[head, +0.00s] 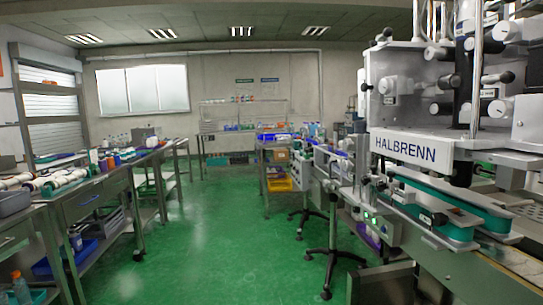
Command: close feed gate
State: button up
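The sleeve applicator (425,147), a large metal machine marked HALBRENN, fills the right side of the head view. Its upper part carries several grey rollers and black knobs. Below the name plate, teal-edged belt guides (435,213) run along a conveyor (505,262). I cannot make out which part is the feed gate, or whether it is open or shut. My gripper is not in view.
A green floor aisle (215,230) runs clear down the middle. Steel workbenches (100,185) loaded with bottles and parts line the left. Black machine feet (328,262) stick out into the aisle at right. A shelf (240,110) stands at the far wall.

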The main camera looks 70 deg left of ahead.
aim_at(307, 155)
jog(key=u, duration=1.85)
jog(key=i+j, duration=0.2)
jog(key=i, duration=0.4)
jog(key=i+j, duration=0.15)
jog(key=i, duration=0.45)
jog(key=i+j, duration=0.2)
jog(key=i, duration=0.4)
jog(key=i+j, duration=0.2)
jog(key=i, duration=0.4)
jog(key=i+j, duration=0.15)
jog(key=i, duration=0.45)
jog(key=i+j, duration=0.2)
jog(key=i, duration=0.4)
jog(key=u, duration=0.05)
